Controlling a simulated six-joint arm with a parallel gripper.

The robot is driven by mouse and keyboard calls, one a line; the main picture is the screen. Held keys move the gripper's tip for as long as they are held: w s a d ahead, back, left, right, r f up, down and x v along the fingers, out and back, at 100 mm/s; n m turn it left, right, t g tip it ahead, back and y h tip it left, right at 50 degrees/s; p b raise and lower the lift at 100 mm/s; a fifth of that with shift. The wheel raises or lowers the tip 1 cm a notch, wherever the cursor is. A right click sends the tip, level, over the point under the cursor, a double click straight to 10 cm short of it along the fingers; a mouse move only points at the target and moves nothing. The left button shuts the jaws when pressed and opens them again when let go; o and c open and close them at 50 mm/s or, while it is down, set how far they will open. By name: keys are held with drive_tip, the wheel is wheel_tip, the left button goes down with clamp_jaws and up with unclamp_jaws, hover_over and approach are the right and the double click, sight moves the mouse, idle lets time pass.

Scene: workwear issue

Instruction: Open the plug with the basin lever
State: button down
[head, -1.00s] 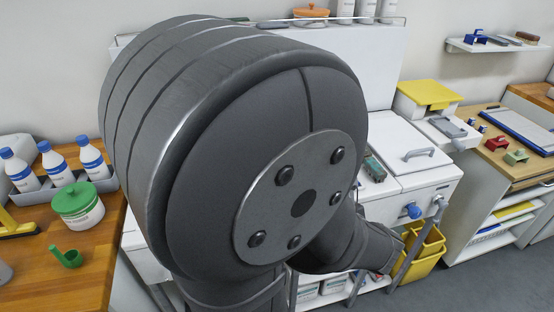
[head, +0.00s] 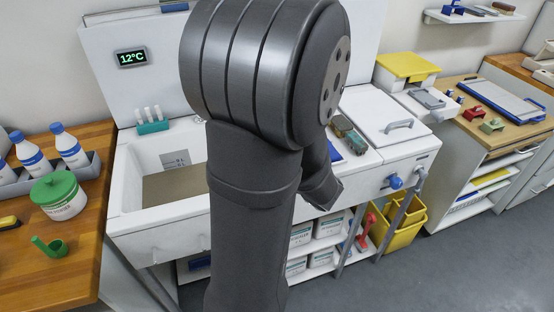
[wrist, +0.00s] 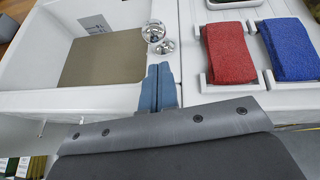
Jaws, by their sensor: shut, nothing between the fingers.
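The white basin (head: 127,185) stands left of my arm in the head view, and it also shows in the wrist view (wrist: 75,102). A flat brown area (wrist: 105,58) covers part of its floor. Two round chrome fittings (wrist: 154,32) sit by the basin's right edge; I cannot tell which is the lever. The plug is not discernible. My gripper (wrist: 158,84) is shut and empty, its blue-grey fingers just below the chrome fittings in the picture; contact cannot be told. My arm hides the gripper in the head view.
Right of the gripper lie a red pad (wrist: 229,53) and a blue pad (wrist: 291,48) in white holders. A blue knob (head: 395,182) is on the unit's front. Bottles (head: 71,146) and a green-lidded tub (head: 60,198) stand on the left wooden counter.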

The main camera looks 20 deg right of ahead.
drive_tip(key=shift+w+a+r, duration=0.1)
drive_tip(key=shift+w+r, duration=0.05)
drive_tip(key=shift+w, duration=0.35)
drive_tip(key=shift+w+a+r, duration=0.1)
drive_tip(key=shift+w+r, duration=0.05)
drive_tip(key=shift+w, duration=0.35)
drive_tip(key=shift+w+r+g, duration=0.35)
drive_tip(key=shift+r+g, duration=0.1)
drive_tip(key=shift+g, duration=0.15)
drive_tip(key=shift+w+r+g, duration=0.5)
drive_tip(key=shift+w+g, duration=0.1)
drive_tip(key=shift+g, duration=0.2)
drive_tip(key=shift+w+r+g, duration=0.35)
drive_tip(key=shift+w+g, duration=0.35)
drive_tip(key=shift+g, duration=0.1)
drive_tip(key=shift+w+r+g, duration=0.35)
drive_tip(key=shift+w+g, duration=0.35)
drive_tip(key=shift+g, duration=0.1)
drive_tip(key=w+g, duration=0.1)
drive_tip(key=g, duration=0.1)
drive_tip(key=w+g, duration=0.1)
drive_tip(key=shift+w+r+m, duration=0.25)
drive_tip(key=shift+w+m, duration=0.05)
drive_tip(key=shift+w, duration=1.2)
